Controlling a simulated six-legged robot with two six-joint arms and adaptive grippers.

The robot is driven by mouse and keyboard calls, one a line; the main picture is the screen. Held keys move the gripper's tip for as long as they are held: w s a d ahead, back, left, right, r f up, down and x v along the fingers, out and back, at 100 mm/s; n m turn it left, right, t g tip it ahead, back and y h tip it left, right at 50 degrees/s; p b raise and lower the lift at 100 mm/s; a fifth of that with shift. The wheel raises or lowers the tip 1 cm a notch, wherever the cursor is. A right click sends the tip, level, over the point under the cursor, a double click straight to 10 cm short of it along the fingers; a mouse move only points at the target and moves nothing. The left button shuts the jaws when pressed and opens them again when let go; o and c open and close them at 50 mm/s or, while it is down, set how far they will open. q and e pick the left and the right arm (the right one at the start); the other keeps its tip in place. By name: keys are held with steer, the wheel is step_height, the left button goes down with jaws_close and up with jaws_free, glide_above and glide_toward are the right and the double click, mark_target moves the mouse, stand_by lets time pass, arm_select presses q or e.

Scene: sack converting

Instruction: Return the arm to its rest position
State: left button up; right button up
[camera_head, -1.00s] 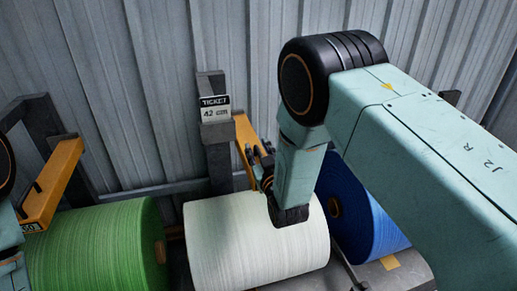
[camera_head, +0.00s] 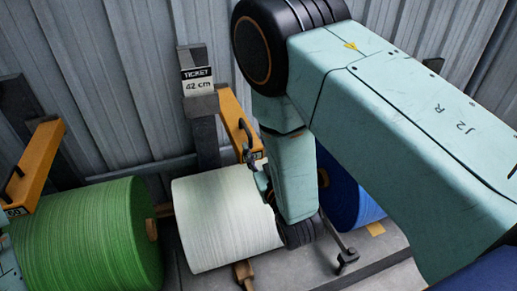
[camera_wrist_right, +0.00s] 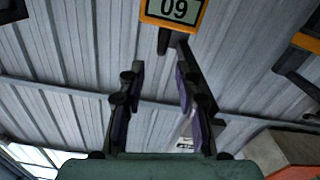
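My right arm spans the right half of the head view. Its gripper (camera_head: 262,172) is only partly seen there, in front of the white roll's right end, mostly hidden by my own arm link. In the right wrist view the right gripper's two fingers (camera_wrist_right: 158,100) stand apart with nothing between them, facing the corrugated wall. A small part of my left arm (camera_head: 8,270) shows at the left edge of the head view; its gripper is out of view.
A green roll (camera_head: 85,240), a white roll (camera_head: 225,215) and a blue roll (camera_head: 348,195) lie side by side. A ticket sign (camera_head: 198,82) stands on a post behind the white roll. Orange arms (camera_head: 38,165) flank it. An orange-framed display (camera_wrist_right: 173,10) shows in the wrist view.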

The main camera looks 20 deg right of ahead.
steer(key=shift+s, duration=0.15)
stand_by(0.3)
steer(key=s+d+f+g, duration=0.2)
steer(key=s+f+g, duration=0.7)
steer(key=f, duration=0.6)
steer(key=s+d+f+m+g, duration=0.1)
steer(key=s+f+g, duration=0.1)
steer(key=s, duration=0.6)
steer(key=s+f+g, duration=0.2)
steer(key=s+g, duration=0.2)
steer(key=s, duration=0.5)
steer(key=s+d+f+m+g, duration=0.1)
steer(key=s+f+g, duration=0.2)
steer(key=s, duration=0.6)
steer(key=shift+d+m, duration=0.3)
steer(key=shift+d, duration=0.05)
